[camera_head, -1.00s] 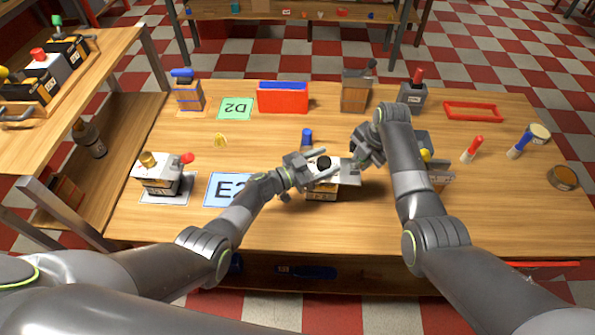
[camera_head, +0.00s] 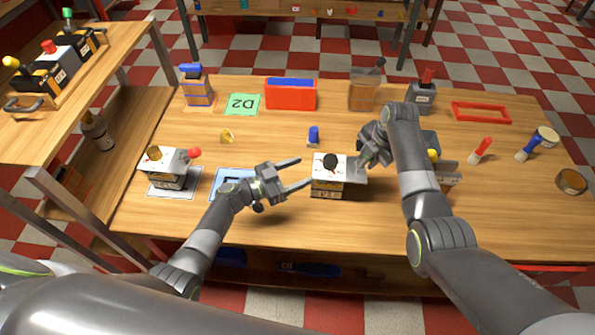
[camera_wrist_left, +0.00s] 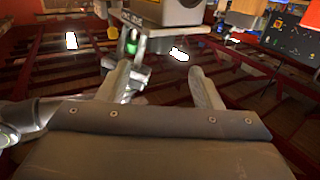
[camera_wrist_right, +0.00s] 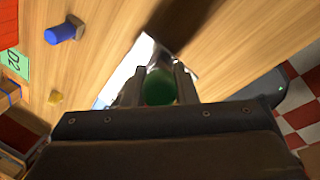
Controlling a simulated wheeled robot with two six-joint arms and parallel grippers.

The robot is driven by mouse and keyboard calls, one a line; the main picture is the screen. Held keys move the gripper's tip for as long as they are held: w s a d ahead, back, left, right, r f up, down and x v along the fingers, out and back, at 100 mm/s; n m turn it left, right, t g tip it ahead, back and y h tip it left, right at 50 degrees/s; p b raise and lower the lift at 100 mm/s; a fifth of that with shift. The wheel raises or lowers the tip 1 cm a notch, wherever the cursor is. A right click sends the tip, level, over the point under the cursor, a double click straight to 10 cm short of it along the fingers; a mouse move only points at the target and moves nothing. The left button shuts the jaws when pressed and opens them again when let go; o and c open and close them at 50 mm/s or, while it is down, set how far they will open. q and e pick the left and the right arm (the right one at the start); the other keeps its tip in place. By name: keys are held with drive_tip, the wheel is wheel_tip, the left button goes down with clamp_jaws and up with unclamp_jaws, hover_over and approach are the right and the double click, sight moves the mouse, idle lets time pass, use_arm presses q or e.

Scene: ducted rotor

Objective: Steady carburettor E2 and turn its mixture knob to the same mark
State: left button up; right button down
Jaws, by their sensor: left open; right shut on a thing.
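A carburettor (camera_head: 327,188) with a white top and a round black part on it stands upright right of centre in the head view. Its front label is too small to read surely. My left gripper (camera_head: 291,175) is open and empty, apart from it on its left side; its spread fingers also show in the left wrist view (camera_wrist_left: 165,88). My right gripper (camera_head: 363,160) is at the carburettor's right end. In the right wrist view its fingers are shut on a round green knob (camera_wrist_right: 159,87), beside a white surface; the head view hides this knob behind the gripper.
A second white-topped carburettor (camera_head: 168,178) stands on a pale sheet at left. A blue card (camera_head: 226,178) lies partly under my left arm. Behind are a green D2 card (camera_head: 242,104), a red box (camera_head: 290,97) and a blue peg (camera_head: 314,136). The table's front middle is clear.

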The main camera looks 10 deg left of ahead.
sight(326, 163)
use_arm(q)
drive_tip(key=s+d+n+t+y, duration=0.2)
drive_tip(key=s+n+t+y, duration=0.2)
drive_tip(key=t+y, duration=0.1)
drive_tip(key=x, duration=1.2)
drive_tip(key=shift+d+f, duration=0.1)
drive_tip(key=shift+c, duration=0.2)
drive_tip(key=c, duration=1)
